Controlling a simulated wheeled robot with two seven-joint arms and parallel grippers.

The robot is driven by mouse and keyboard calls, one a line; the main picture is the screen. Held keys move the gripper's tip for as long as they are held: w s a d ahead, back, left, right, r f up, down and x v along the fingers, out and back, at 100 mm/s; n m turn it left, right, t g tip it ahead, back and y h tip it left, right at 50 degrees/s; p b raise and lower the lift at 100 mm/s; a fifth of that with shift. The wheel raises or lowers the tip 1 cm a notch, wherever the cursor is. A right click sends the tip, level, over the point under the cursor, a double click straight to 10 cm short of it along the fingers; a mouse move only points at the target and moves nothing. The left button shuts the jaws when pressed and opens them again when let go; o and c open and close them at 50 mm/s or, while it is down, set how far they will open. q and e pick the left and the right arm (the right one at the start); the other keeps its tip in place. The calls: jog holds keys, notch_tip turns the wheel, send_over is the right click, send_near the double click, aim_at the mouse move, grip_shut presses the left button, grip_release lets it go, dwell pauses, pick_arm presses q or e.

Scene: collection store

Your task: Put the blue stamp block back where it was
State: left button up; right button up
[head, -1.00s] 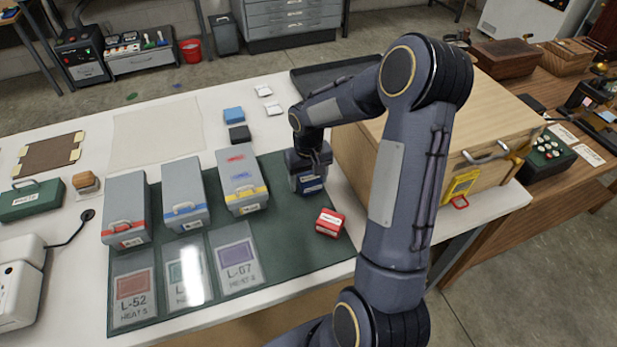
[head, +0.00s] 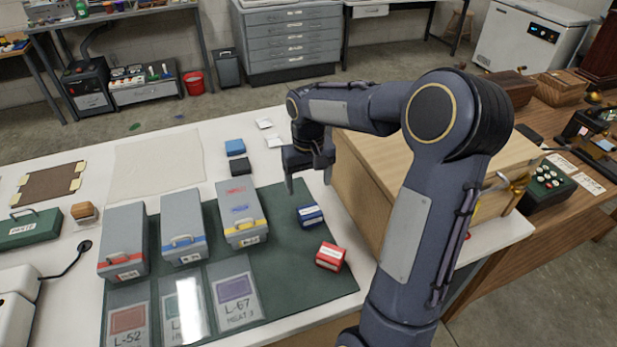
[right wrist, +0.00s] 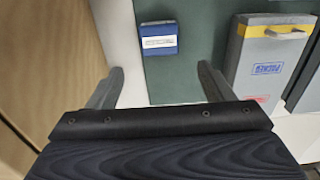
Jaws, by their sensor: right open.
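The blue stamp block (head: 310,215) with a white label lies on the dark green mat (head: 290,265), behind the red stamp block (head: 330,256). It also shows in the right wrist view (right wrist: 158,40), beyond the fingertips and apart from them. My right gripper (head: 309,188) is open and empty, raised above and behind the blue block. Its two spread fingers also show in the right wrist view (right wrist: 160,78). My left gripper is not in view.
Three grey boxes with red, blue and yellow bands (head: 242,213) stand left of the blue block. A large wooden box (head: 365,195) stands close on the right. Blue (head: 235,147) and black (head: 240,166) pads lie behind. Labelled plates lie in front.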

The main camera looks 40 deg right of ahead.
jog(key=s+a+r+n+t+y, duration=0.1)
jog(key=s+a+r+t, duration=0.1)
jog(key=s+a+r, duration=0.5)
jog(key=s+a+f+t+y, duration=0.1)
jog(key=s+a, duration=0.3)
jog(key=s, duration=0.2)
jog(key=s+a+f+n+t+y, duration=0.1)
jog(key=s+a+t, duration=0.1)
jog(key=s+a, duration=0.2)
jog(key=s, duration=0.3)
jog(key=shift+s+a+f+t+y, duration=0.15)
jog(key=shift+a+f+t+y, duration=0.15)
jog(key=shift+a+y, duration=0.1)
